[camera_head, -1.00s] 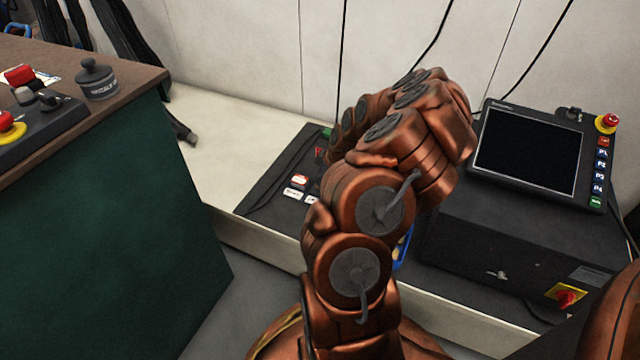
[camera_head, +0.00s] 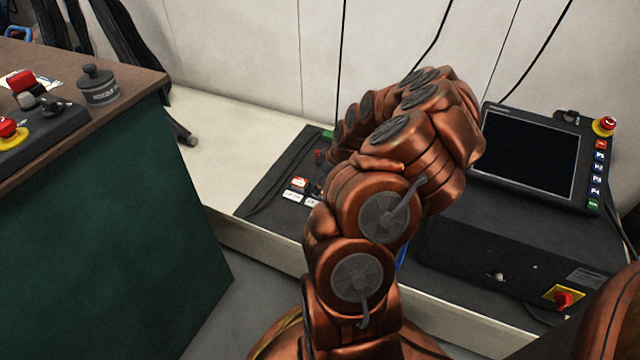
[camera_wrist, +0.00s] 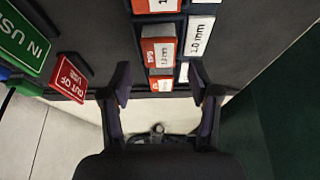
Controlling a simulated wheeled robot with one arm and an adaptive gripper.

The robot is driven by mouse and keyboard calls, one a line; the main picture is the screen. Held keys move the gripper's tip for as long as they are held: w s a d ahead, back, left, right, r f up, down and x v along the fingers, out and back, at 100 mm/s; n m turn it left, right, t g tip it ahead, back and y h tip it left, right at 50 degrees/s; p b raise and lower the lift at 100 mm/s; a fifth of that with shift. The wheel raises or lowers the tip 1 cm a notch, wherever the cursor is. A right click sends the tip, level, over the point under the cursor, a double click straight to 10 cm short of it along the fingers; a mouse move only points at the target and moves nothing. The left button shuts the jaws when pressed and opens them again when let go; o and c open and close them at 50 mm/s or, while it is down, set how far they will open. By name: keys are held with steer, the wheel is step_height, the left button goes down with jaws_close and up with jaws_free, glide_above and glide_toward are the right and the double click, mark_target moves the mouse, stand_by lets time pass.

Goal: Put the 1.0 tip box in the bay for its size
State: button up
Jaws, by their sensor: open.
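In the wrist view, a red and white tip box (camera_wrist: 158,52) stands in a dark rack, its small size print too blurred to read surely. Another red and white box (camera_wrist: 162,84) is nearer me, and a third (camera_wrist: 156,5) is cut off at the top edge. My gripper (camera_wrist: 160,82) is open, its fingers either side of the box column, holding nothing. In the head view my arm hides my gripper and much of the rack; one red and white box (camera_head: 299,182) shows.
A green IN USE sign (camera_wrist: 24,40) and a red OUT OF USE sign (camera_wrist: 70,78) lie left of the rack. In the head view, a black unit with a screen (camera_head: 525,150) stands right of my arm. A green-sided bench (camera_head: 100,220) is at left.

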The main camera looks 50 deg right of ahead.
steer(key=p+v, duration=0.2)
steer(key=v, duration=0.7)
steer(key=a+r+g, duration=0.1)
steer(key=a+r, duration=0.2)
steer(key=a, duration=0.5)
steer(key=a+r+n+g+y, duration=0.1)
steer(key=a+r, duration=0.3)
steer(key=a, duration=0.4)
steer(key=a+r+g, duration=0.1)
steer(key=a+r, duration=0.2)
steer(key=a, duration=0.4)
steer(key=s+a+r+m+g+h, duration=0.1)
steer(key=s+a+r+m+g, duration=0.1)
steer(key=s+a, duration=0.5)
steer(key=s+a+r+m+g+h, duration=0.1)
steer(key=s+a+m+g, duration=0.1)
steer(key=s+a, duration=0.5)
steer(key=s+g, duration=0.1)
steer(key=s, duration=0.5)
steer(key=shift+s+a+r, duration=0.2)
steer(key=shift+a+r, duration=0.05)
steer(key=shift+r, duration=0.1)
step_height(320, 180, up, 40)
steer(key=t+p, duration=0.1)
steer(key=p, duration=3.7)
steer(key=shift+w+t, duration=0.4)
steer(key=shift+w, duration=0.1)
